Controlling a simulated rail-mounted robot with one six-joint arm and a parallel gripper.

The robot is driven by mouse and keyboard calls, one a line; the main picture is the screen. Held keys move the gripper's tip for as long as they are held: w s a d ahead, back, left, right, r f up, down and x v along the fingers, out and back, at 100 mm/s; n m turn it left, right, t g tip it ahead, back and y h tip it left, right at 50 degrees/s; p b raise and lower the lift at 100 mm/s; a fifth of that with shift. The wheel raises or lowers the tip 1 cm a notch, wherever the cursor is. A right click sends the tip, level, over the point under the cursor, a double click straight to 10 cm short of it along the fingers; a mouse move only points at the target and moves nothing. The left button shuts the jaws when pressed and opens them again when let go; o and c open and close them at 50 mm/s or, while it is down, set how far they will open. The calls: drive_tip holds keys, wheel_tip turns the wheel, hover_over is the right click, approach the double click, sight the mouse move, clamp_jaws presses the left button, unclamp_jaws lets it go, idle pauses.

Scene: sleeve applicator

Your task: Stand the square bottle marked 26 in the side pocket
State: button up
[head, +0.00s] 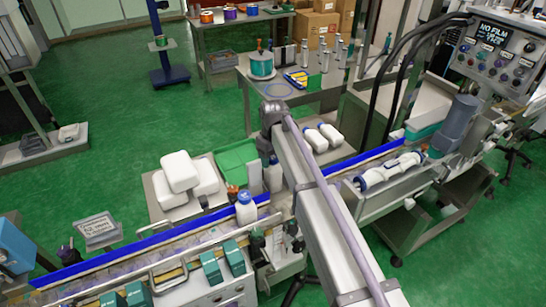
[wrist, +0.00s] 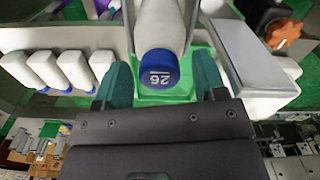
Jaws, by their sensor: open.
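The bottle marked 26 (wrist: 158,70) is in the middle of the wrist view, with a white body and a blue cap that shows the number upside down. My gripper (wrist: 161,62) is open, with one teal finger on each side of the cap. Small gaps show between fingers and cap, and nothing is gripped. Green surface shows around the cap. In the head view my gripper is hidden behind my arm. I cannot tell which bottle there is number 26. I cannot make out the side pocket for certain.
A white bottle with a blue cap (head: 247,210) stands by the blue-edged conveyor (head: 150,240). A green tray (head: 236,156) and white containers (head: 180,171) are behind it. The wrist view shows several blue-capped bottles (wrist: 77,68) at left, a grey block (wrist: 250,52) and an orange knob (wrist: 285,33) at right.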

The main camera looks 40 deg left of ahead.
wheel_tip(320, 180, up, 12)
drive_tip(key=p, duration=1)
drive_tip(key=shift+f+p, duration=0.2)
drive_tip(key=shift+p, duration=0.1)
drive_tip(key=w+d+m, duration=0.2)
drive_tip(key=d+m, duration=0.1)
drive_tip(key=d, duration=1.3)
drive_tip(key=w+d+m, duration=0.3)
drive_tip(key=d+m, duration=0.1)
drive_tip(key=d, duration=1.1)
drive_tip(key=s+d+m, duration=0.2)
drive_tip(key=s+d, duration=0.2)
drive_tip(key=d, duration=0.6)
drive_tip(key=s+d+m, duration=0.3)
drive_tip(key=s+d, duration=0.1)
drive_tip(key=d, duration=0.6)
drive_tip(key=s+d+m, duration=0.3)
drive_tip(key=s+d, duration=0.1)
drive_tip(key=d, duration=0.6)
drive_tip(key=shift+s, duration=0.35)
drive_tip(key=shift+f, duration=0.15)
